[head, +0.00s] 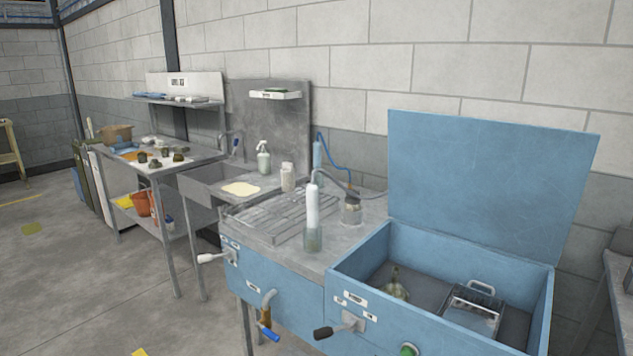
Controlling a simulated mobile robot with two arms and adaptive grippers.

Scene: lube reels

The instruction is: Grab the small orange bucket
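A small orange bucket (142,204) stands on the lower shelf (124,202) of the metal workbench at the left. Neither of my grippers is in the head view.
The workbench (185,158) holds several small dark parts. A sink (205,184), a draining counter (262,222) and an open blue cabinet (345,262) run to the right along the wall. Bare concrete floor (80,270) lies clear in front of the workbench.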

